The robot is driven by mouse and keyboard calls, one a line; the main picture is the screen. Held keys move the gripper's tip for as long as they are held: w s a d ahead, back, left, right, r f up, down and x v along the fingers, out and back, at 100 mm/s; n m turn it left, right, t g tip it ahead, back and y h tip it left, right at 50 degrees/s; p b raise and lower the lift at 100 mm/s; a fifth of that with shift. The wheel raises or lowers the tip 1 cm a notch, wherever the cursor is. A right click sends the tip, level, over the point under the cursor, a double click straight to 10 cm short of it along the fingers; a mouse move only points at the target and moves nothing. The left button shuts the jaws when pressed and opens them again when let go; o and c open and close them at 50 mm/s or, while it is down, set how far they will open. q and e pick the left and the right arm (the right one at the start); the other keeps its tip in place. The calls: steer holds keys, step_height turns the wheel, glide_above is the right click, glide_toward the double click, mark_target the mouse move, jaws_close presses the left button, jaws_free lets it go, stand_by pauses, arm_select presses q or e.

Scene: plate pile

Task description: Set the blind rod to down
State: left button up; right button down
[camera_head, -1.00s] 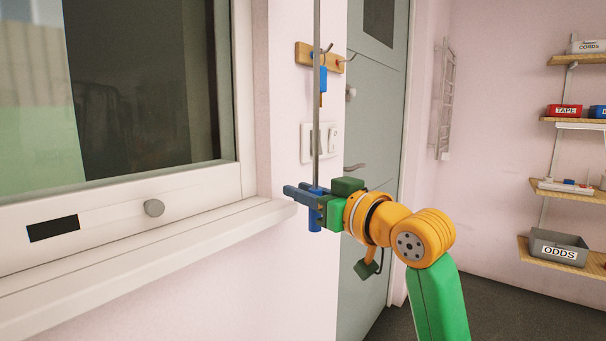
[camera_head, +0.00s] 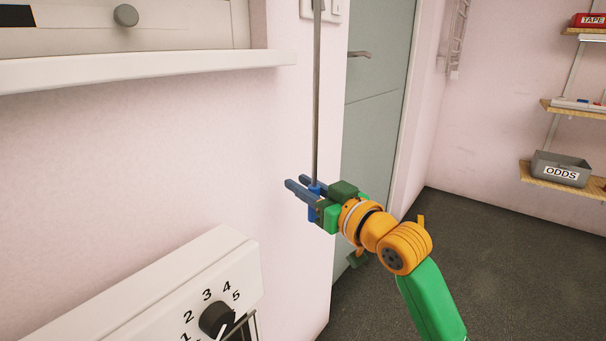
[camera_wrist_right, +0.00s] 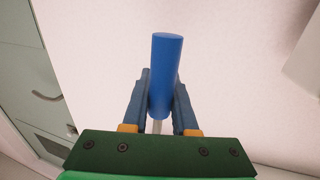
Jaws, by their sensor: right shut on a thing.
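The blind rod (camera_head: 317,95) is a thin grey rod that hangs upright in front of the pink wall, beside the door, in the head view. Its blue handle (camera_head: 314,208) is at its lower end. My right gripper (camera_head: 306,189) is shut on the blue handle, with a finger on each side of it. In the right wrist view the blue handle (camera_wrist_right: 166,75) stands between the two fingers (camera_wrist_right: 159,100). The rod's top is out of view. My left gripper is not in view.
A white window sill (camera_head: 150,66) is at the upper left. A white heater with a numbered dial (camera_head: 216,319) is at the lower left. A grey-green door (camera_head: 375,110) stands behind the rod. Shelves with an ODDS bin (camera_head: 561,170) are at the right. The floor at right is clear.

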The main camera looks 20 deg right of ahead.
steer(key=shift+f, duration=0.45)
steer(key=shift+a, duration=0.1)
steer(key=c, duration=0.7)
jaws_free()
steer(key=shift+s+r, duration=0.1)
steer(key=shift+s, duration=0.05)
steer(key=v, duration=0.7)
